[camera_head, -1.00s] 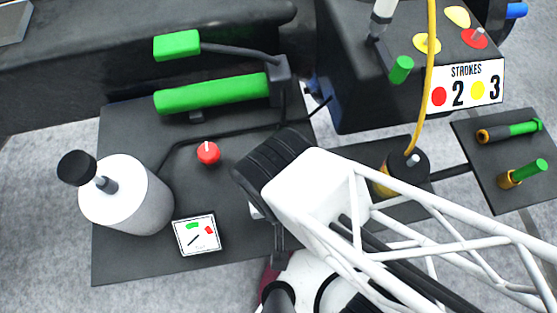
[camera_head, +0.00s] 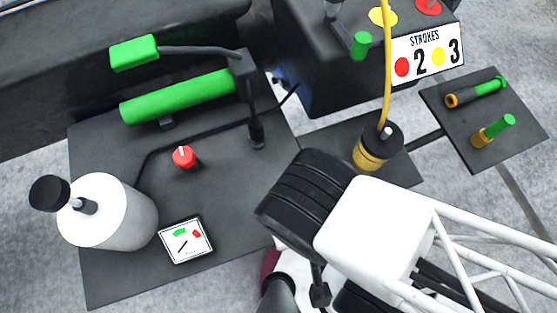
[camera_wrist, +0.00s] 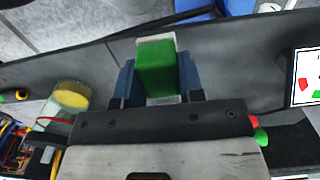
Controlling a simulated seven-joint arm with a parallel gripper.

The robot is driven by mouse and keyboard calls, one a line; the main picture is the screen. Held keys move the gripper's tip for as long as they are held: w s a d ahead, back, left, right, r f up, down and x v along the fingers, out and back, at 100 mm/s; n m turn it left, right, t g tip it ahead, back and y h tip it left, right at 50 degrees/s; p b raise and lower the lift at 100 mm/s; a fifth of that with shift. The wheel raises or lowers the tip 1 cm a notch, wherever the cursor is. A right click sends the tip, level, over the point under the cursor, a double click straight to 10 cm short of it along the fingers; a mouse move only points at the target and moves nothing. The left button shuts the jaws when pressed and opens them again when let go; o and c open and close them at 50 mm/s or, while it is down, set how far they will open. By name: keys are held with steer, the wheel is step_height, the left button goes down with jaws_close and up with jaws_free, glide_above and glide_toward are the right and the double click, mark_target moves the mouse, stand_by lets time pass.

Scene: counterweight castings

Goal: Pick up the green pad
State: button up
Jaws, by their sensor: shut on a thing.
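The green pad (camera_wrist: 156,68) is a green block with a pale edge, seen in the wrist view between the two blue fingers of my gripper (camera_wrist: 157,60). The fingers are shut on its left and right sides. A dark surface lies beyond it; I cannot tell how far below. In the head view the pad and my fingertips are hidden behind my dark wrist and white arm.
In the head view, a white bottle (camera_head: 115,212), a gauge card (camera_head: 187,240) and a red knob (camera_head: 184,157) are on the dark plate (camera_head: 110,279). A green cylinder (camera_head: 178,97) and a green-ended lever (camera_head: 134,51) are behind. A yellow-banded cylinder (camera_head: 372,154) stands right.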

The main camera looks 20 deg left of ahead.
steer(key=s+d, duration=0.2)
steer(key=d, duration=0.4)
steer(key=shift+d+r, duration=0.35)
steer(key=shift+d, duration=0.05)
steer(key=shift+s, duration=0.1)
stand_by(0.8)
steer(key=w+a+r+m, duration=0.3)
steer(key=w+a+r, duration=0.3)
steer(key=w+r, duration=0.65)
steer(key=w+a+r+m, duration=0.2)
steer(key=w+a+r, duration=0.3)
steer(key=w+r, duration=0.8)
steer(key=w+d+m, duration=0.2)
steer(key=w+d, duration=0.2)
steer(key=w, duration=0.9)
steer(key=w+d+f+m, duration=0.1)
steer(key=w+d, duration=0.3)
steer(key=w, duration=0.9)
steer(key=shift+w+d+f+m, duration=0.15)
steer(key=shift+w+f+m, duration=0.1)
steer(key=shift+m, duration=0.25)
